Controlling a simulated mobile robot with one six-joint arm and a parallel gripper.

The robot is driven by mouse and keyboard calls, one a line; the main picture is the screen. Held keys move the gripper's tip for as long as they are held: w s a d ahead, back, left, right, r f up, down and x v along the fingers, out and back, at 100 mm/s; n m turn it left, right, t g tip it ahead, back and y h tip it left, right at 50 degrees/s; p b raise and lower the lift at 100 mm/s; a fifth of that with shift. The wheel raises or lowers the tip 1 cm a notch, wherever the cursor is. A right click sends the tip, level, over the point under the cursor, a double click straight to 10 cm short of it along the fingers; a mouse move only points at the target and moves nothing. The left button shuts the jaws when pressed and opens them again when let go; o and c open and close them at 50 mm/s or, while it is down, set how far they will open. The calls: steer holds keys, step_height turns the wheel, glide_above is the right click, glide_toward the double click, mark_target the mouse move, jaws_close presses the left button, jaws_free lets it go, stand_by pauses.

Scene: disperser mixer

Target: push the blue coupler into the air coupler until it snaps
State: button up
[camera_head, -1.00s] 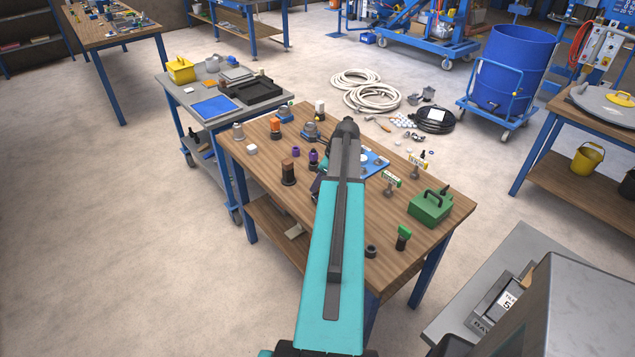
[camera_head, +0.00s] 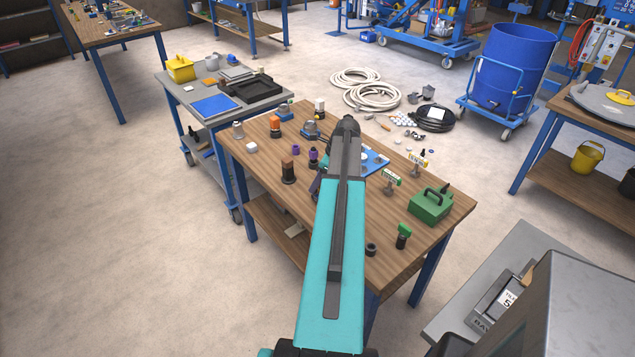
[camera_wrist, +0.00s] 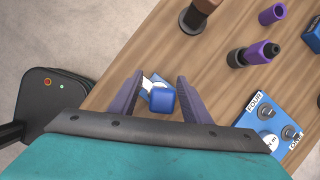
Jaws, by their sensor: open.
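A blue block-shaped piece (camera_wrist: 162,101), which looks like the blue coupler, shows in the wrist view between the two fingers of my gripper (camera_wrist: 158,94). The fingers are open, with a gap on either side of it. A small blue and white labelled part (camera_wrist: 147,84) shows just behind it. I cannot tell whether the blue piece is joined to anything below, and I cannot pick out the air coupler for certain. In the head view my arm covers this spot on the wooden table.
A blue board (camera_wrist: 262,122) with labels and round fittings lies to the right in the wrist view. A purple and black piece (camera_wrist: 254,54), a purple ring (camera_wrist: 272,14) and a brown-topped black piece (camera_wrist: 197,15) stand beyond. A green box (camera_head: 431,204) stands at the table's right.

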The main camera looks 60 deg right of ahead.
steer(key=b+v, duration=0.3)
steer(key=v, duration=1)
steer(key=shift+r, duration=0.15)
stand_by(0.6)
